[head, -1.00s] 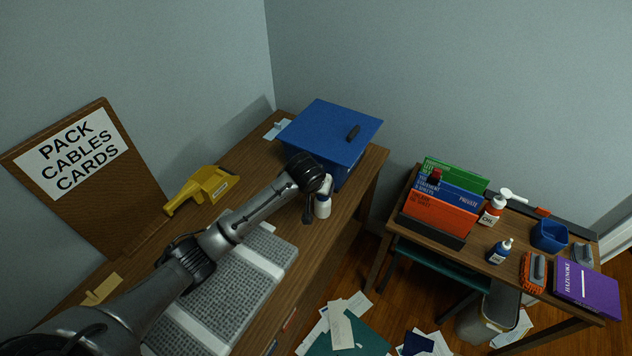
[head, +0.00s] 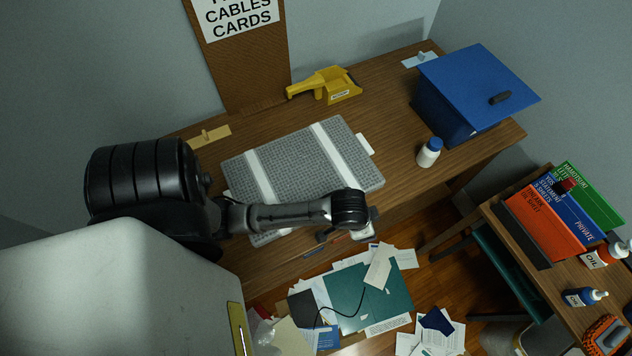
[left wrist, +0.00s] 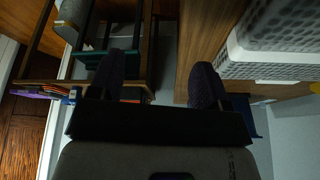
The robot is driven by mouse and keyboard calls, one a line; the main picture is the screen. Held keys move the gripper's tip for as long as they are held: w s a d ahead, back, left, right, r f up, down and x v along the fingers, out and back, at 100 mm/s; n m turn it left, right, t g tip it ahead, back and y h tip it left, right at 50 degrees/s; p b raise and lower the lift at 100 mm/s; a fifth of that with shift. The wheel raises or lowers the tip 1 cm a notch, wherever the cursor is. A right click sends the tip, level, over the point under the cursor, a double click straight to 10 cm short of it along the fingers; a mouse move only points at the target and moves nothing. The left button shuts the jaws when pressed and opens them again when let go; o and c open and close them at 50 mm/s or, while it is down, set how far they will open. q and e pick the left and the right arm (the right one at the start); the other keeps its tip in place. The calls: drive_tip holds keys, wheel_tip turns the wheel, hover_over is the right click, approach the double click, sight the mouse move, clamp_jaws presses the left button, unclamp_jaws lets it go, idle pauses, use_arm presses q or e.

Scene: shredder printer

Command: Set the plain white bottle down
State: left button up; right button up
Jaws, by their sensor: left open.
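The plain white bottle (head: 429,152) with a blue cap stands upright on the wooden desk, just left of the blue box. Nothing touches it. My left gripper (head: 368,228) is off the desk's front edge, well apart from the bottle, and partly hidden by its own wrist. In the left wrist view, the two dark fingers of my left gripper (left wrist: 160,90) are spread wide with nothing between them. The bottle is not seen in that view. My right gripper is in neither view.
A grey mesh tray (head: 300,165) with white straps lies mid-desk. A blue box (head: 480,85) stands at the far right. A yellow tool (head: 325,86) lies at the back. Papers (head: 360,290) litter the floor. A second table (head: 500,212) holds folders and bottles.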

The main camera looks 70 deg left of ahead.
use_arm(q)
drive_tip(key=s+d+r+m, duration=0.1)
drive_tip(key=s+d+r, duration=0.1)
drive_tip(key=s, duration=1.1)
drive_tip(key=shift+s+g, duration=0.4)
